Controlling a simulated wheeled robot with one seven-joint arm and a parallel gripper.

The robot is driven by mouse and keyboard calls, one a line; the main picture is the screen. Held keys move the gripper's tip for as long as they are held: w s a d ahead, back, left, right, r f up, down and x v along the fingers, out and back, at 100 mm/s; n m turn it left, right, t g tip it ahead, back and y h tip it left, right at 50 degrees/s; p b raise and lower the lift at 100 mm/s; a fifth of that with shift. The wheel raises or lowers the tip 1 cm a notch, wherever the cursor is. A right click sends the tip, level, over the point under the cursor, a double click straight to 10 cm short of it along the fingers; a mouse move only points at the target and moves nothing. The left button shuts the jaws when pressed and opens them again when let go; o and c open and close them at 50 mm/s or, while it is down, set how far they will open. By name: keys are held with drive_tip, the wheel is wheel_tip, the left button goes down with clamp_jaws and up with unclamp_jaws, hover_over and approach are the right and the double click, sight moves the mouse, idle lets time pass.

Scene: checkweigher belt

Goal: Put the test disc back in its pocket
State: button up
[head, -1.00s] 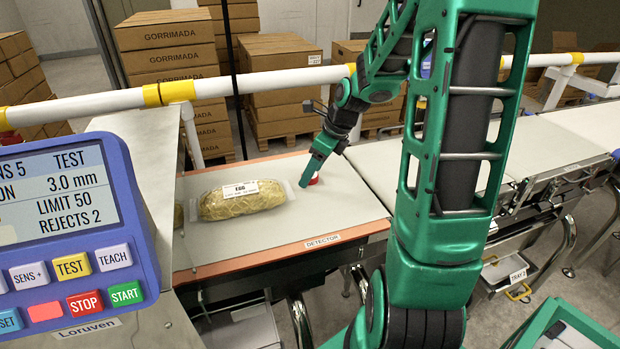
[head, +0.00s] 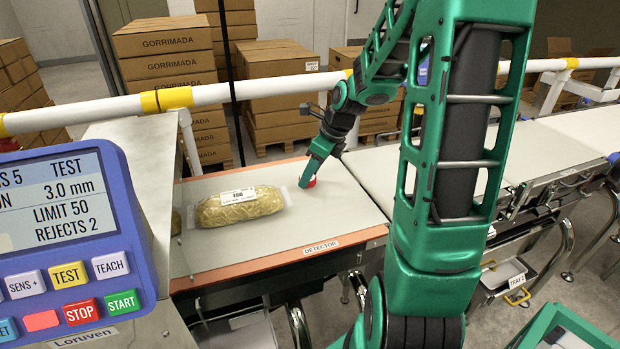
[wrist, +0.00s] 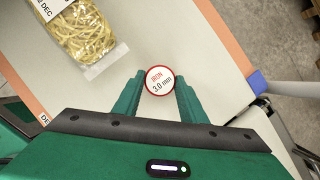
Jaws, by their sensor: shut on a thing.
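The test disc (wrist: 159,80) is round and white with a red rim, printed "IRON 3.0 mm" in the wrist view. My gripper (wrist: 158,90) is shut on it, one green finger on each side. In the head view the disc (head: 311,183) shows as a small red spot at the tip of my gripper (head: 307,183), low over the detector belt (head: 345,205). I cannot tell whether it touches the belt. The disc's pocket is not recognisable in either view.
A bag of noodles (head: 238,206) lies on the belt left of my gripper; it also shows in the wrist view (wrist: 88,35). A control panel (head: 70,245) stands at the left. A white guard rail (head: 240,90) runs behind. Tray 2 (head: 505,275) is at the lower right.

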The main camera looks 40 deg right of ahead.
wheel_tip(320, 180, up, 3)
drive_tip(key=shift+r, duration=0.1)
drive_tip(key=a+r, duration=0.6)
drive_tip(key=a, duration=0.5)
drive_tip(key=shift+w+a+r, duration=0.25)
drive_tip(key=shift+a+r, duration=0.1)
drive_tip(key=shift+a, duration=0.05)
